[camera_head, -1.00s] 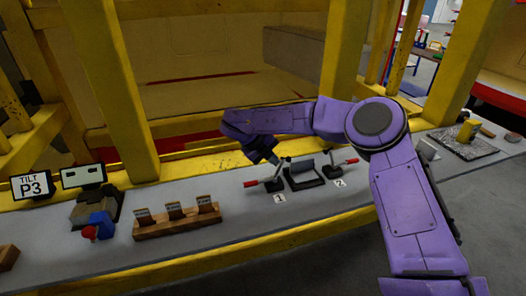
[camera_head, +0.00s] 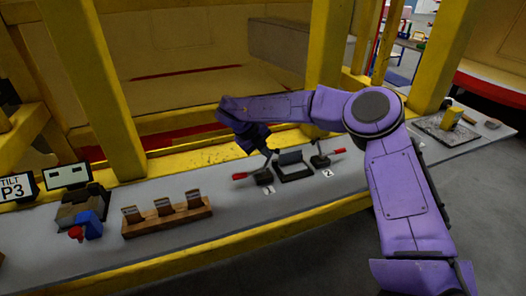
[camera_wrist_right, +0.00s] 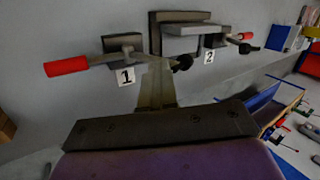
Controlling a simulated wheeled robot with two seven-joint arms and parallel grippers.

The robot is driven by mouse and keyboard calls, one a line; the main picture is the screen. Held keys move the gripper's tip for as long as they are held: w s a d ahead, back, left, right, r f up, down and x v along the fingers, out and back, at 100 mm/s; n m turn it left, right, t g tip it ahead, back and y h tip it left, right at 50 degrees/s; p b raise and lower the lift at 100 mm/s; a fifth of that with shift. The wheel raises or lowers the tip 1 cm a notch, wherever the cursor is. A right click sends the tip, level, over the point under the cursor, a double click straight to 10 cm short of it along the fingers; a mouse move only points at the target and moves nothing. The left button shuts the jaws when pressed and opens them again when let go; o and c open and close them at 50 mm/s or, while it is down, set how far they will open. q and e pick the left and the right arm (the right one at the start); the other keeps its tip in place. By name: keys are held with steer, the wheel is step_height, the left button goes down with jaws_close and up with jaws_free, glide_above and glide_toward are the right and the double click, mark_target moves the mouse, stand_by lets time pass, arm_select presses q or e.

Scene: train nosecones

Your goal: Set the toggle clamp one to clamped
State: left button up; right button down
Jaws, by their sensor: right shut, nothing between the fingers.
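Toggle clamp one (camera_head: 264,177) stands on the grey shelf by the label 1, its red handle (camera_head: 240,176) pointing left and lying low. In the right wrist view, its red handle (camera_wrist_right: 67,67) is at the left and its arm runs right to a dark tip (camera_wrist_right: 182,64). My right gripper (camera_head: 262,150) is just above and behind the clamp in the head view. In the wrist view, its shut, empty fingers (camera_wrist_right: 157,80) overlap the clamp's arm; I cannot tell whether they touch. My left gripper is not in view.
A dark bracket (camera_head: 293,168) stands between clamp one and toggle clamp two (camera_head: 320,160), whose red handle points right. A wooden block with several pieces (camera_head: 167,218) lies left on the shelf (camera_head: 230,215). Yellow posts (camera_head: 98,90) rise behind.

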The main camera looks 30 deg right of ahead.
mark_target(279, 150)
steer(key=shift+d, duration=0.15)
steer(key=d+y, duration=0.1)
steer(key=d+y+b, duration=0.1)
steer(key=d+f+y, duration=0.1)
steer(key=shift+s+t+y+b, duration=0.4)
steer(key=d+y, duration=0.1)
steer(key=f+y+b, duration=0.1)
steer(key=shift+s+d+f+t+y, duration=0.1)
steer(key=shift+s+d+t+y, duration=0.2)
steer(key=shift+d+t, duration=0.1)
steer(key=d+f+y+b, duration=0.1)
steer(key=y+b, duration=0.1)
steer(key=y, duration=0.1)
steer(key=shift+s+d+f+m+t+b, duration=0.15)
steer(key=shift+d+f+m+t+b, duration=0.15)
steer(key=shift+d+f, duration=0.05)
steer(key=shift+s+d+f+b, duration=0.1)
steer(key=shift+d+f+b, duration=0.35)
steer(key=shift+f+b, duration=0.2)
steer(key=shift+f, duration=0.15)
steer(key=shift+s, duration=0.1)
